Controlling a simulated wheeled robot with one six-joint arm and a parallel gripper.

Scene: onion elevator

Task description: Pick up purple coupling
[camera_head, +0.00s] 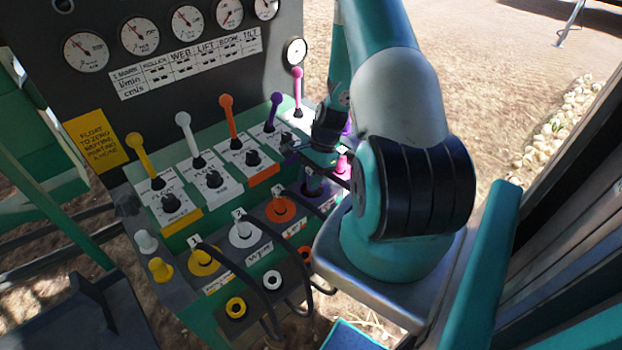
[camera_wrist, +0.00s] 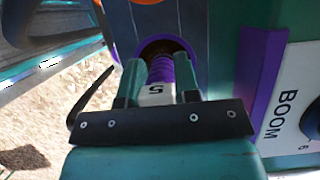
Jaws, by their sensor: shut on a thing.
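The purple coupling (camera_wrist: 160,72) is ribbed and carries a white label with a 5. In the wrist view it stands between the two fingers of my gripper (camera_wrist: 159,80), which is shut on it. Its far end meets a dark round opening (camera_wrist: 168,46); I cannot tell whether it is still seated there. In the head view my gripper (camera_head: 318,160) is over the right part of the coupling panel, and purple (camera_head: 313,187) shows just below it. My gripper and arm hide part of the coupling there.
Yellow (camera_head: 204,263), white (camera_head: 243,235) and orange (camera_head: 280,209) couplings sit along the panel to the left. Black hoses (camera_head: 262,290) hang in front. Several coloured levers, including a purple lever (camera_head: 276,103), stand behind. A purple strip (camera_wrist: 262,75) lies at right in the wrist view.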

